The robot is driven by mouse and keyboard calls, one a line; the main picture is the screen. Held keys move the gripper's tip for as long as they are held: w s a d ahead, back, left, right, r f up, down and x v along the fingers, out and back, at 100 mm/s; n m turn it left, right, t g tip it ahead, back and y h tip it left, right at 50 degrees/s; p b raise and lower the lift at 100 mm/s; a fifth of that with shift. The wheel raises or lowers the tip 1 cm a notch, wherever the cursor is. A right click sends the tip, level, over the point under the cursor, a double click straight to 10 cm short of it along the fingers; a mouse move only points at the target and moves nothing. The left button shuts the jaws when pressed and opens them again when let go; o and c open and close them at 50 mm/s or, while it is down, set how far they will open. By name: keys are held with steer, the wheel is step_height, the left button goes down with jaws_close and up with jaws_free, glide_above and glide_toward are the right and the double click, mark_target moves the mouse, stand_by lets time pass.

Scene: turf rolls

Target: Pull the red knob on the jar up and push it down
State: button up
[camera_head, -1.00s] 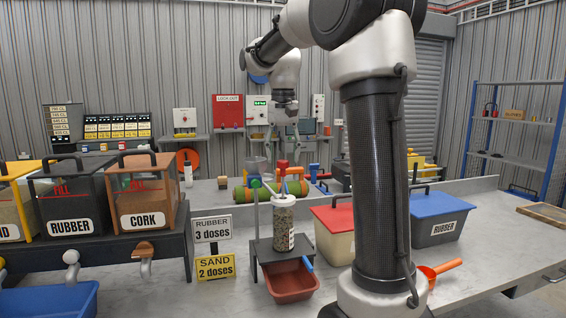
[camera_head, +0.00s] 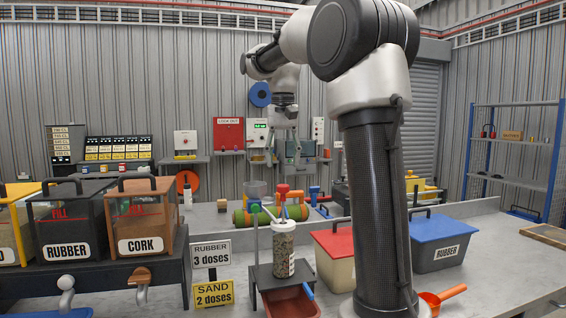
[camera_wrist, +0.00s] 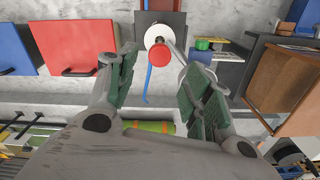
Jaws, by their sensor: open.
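The clear jar (camera_head: 284,254) with speckled filling and a white lid (camera_head: 292,236) stands upright on a small dark stand (camera_head: 262,272). The red knob (camera_head: 283,188) sits on top of a stem above the lid. My gripper (camera_head: 284,158) hangs above the knob, apart from it, fingers pointing down. In the wrist view, my gripper (camera_wrist: 165,60) is open and empty. The red knob (camera_wrist: 159,56) shows there between the fingers, farther off, with the white lid (camera_wrist: 162,37) behind it. The jar's body is mostly hidden in that view.
A green knob (camera_head: 254,208) on a post stands just left of the jar. A red tray (camera_head: 292,304) is below the stand. A red-lidded bin (camera_head: 335,238) and a blue-lidded bin (camera_head: 442,232) are to the right. Black and orange hoppers (camera_head: 147,225) stand left.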

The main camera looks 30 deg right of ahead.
mark_target(283, 185)
step_height(283, 185, down, 9)
steer(key=shift+r, duration=0.1)
stand_by(0.3)
